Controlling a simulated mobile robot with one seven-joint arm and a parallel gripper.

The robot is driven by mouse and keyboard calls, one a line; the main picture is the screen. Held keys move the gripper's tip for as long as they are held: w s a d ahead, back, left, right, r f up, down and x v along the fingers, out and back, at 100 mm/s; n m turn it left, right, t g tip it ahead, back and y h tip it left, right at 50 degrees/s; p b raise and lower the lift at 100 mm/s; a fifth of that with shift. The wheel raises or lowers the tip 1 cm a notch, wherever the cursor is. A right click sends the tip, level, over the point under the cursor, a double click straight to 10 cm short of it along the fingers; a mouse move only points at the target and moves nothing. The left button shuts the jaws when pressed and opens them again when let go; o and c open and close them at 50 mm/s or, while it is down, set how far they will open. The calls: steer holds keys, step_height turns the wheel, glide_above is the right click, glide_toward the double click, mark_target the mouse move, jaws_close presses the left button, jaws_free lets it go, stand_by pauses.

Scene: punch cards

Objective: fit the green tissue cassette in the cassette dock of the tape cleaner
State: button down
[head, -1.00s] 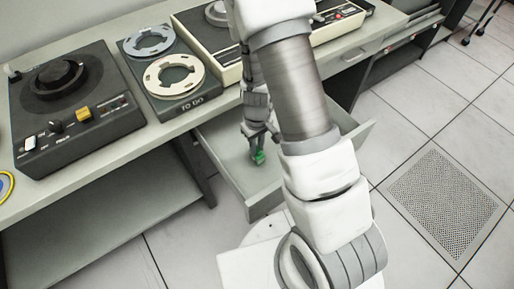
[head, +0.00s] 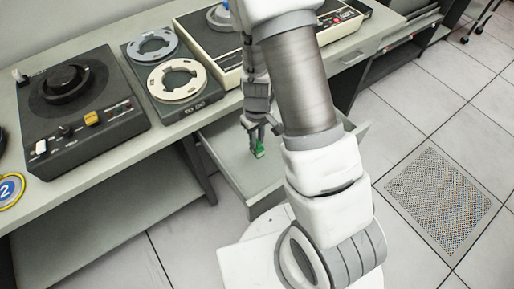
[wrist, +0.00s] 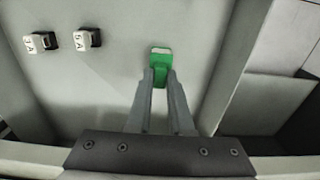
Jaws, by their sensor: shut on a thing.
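The green tissue cassette (head: 259,148) is small and upright between the fingertips of my gripper (head: 255,136), over the open drawer (head: 228,160). In the wrist view the cassette (wrist: 160,68) shows a pale top end, and the fingers of my gripper (wrist: 160,78) are shut on its near part. I cannot tell if it is clear of the drawer floor. A dark machine (head: 78,105) with a round hub, knobs and a yellow button stands on the bench at left. I cannot tell for sure that it is the tape cleaner, and no cassette dock can be made out.
Two small labelled blocks (wrist: 40,42) (wrist: 88,38) lie in the drawer, left of the cassette. A panel with two reels (head: 174,80) and a beige deck (head: 228,52) stand on the bench. A blue and yellow reel (head: 10,190) is at the left edge.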

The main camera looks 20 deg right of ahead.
steer(key=shift+r, duration=0.3)
